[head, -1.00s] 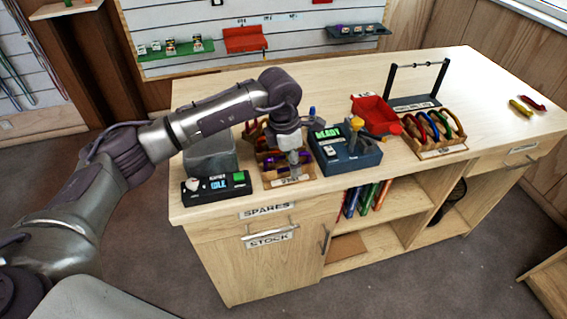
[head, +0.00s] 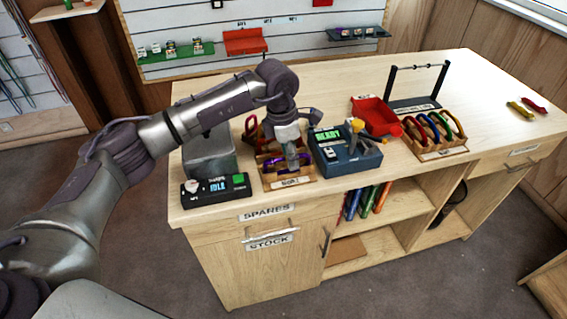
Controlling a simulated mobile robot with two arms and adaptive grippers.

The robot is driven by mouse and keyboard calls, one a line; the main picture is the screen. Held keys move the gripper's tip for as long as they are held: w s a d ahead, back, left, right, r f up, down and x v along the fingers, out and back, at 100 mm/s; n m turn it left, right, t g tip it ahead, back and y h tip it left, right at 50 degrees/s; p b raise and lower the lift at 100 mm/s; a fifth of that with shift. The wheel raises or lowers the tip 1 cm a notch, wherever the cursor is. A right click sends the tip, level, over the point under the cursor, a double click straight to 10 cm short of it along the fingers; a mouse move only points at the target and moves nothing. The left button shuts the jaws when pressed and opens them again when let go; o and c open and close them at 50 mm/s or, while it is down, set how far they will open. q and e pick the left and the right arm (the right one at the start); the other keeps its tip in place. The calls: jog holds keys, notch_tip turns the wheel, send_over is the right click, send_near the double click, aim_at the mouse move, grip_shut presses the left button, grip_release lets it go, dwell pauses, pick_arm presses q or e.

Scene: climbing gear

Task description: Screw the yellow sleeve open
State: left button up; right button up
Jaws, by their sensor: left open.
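My left gripper (head: 299,160) points down over the small wooden rack (head: 290,183) at the left front of the workbench. It is open, and its fingertips are small and partly lost against the rack. A purple carabiner (head: 262,159) and a red one (head: 251,128) stand in or behind that rack, partly hidden by my gripper. I cannot make out a yellow sleeve for certain. My right gripper is not in view.
A black control box (head: 215,189) reading IDLE and a grey block (head: 209,153) stand left of the rack. A red tray (head: 376,115), a second rack (head: 440,150) of coloured carabiners and a dark bar stand (head: 418,104) are to the right.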

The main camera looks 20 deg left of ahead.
pick_arm(q)
jog(key=shift+s+d+r+p, duration=0.1)
jog(key=shift+s+r+p, duration=0.1)
jog(key=shift+r, duration=0.3)
jog(key=shift+s+d+r+p, duration=0.1)
jog(key=shift+r+p, duration=0.1)
jog(key=shift+r, duration=0.25)
jog(key=shift+s+d+f, duration=0.1)
jog(key=shift+s+d, duration=0.25)
jog(key=shift+s, duration=0.2)
jog(key=shift+f, duration=0.1)
jog(key=shift+f+b, duration=1.25)
jog(key=shift+f, duration=0.1)
jog(key=shift+w+a+b, duration=0.4)
jog(key=shift+w, duration=0.25)
jog(key=shift+r, duration=0.2)
